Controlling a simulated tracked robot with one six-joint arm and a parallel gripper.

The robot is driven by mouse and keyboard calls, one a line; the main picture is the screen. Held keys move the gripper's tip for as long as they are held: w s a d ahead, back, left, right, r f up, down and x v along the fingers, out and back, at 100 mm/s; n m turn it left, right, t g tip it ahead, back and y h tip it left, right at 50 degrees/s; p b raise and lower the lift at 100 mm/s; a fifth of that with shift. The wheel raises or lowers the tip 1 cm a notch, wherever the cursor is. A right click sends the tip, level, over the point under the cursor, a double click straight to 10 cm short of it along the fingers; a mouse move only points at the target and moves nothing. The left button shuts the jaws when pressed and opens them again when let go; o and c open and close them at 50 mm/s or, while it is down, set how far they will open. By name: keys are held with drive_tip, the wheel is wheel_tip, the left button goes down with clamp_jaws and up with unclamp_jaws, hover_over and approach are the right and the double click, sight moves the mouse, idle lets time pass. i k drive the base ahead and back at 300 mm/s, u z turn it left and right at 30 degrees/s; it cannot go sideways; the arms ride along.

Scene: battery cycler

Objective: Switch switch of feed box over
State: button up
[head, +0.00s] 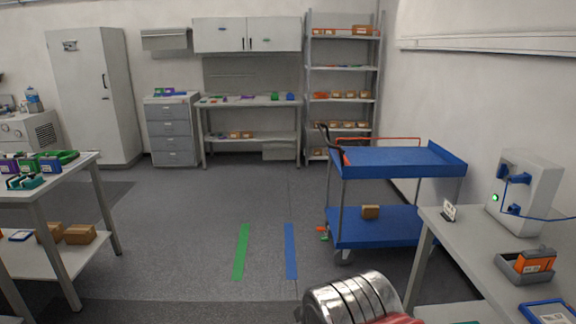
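A pale grey box (537,197), which looks like the feed box, stands on the table at the right. On its left-facing front are a blue lever-like part (519,179), taken to be the switch, a lit green lamp (494,198) and a lower blue plug (514,210) with a blue cable running off to the right. Which way the switch is set is too small to tell. My gripper is not in view; only a silver ribbed part, probably of my arm, shows at the bottom centre, well apart from the box.
The right table (470,244) also bears a small sign (449,211), a grey bin (515,274) with an orange item and a blue-framed tray (545,311). A blue cart (385,163) stands behind it. The central floor is open, with green (241,252) and blue (291,251) stripes.

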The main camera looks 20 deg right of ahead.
sight(503, 170)
drive_tip(key=z, duration=0.05)
drive_tip(key=i, duration=1.55)
drive_tip(key=z, duration=0.65)
drive_tip(key=i, duration=0.7)
drive_tip(key=z, duration=0.75)
drive_tip(key=i, duration=0.5)
drive_tip(key=z, duration=0.75)
drive_tip(key=i, duration=0.55)
drive_tip(key=z, duration=0.25)
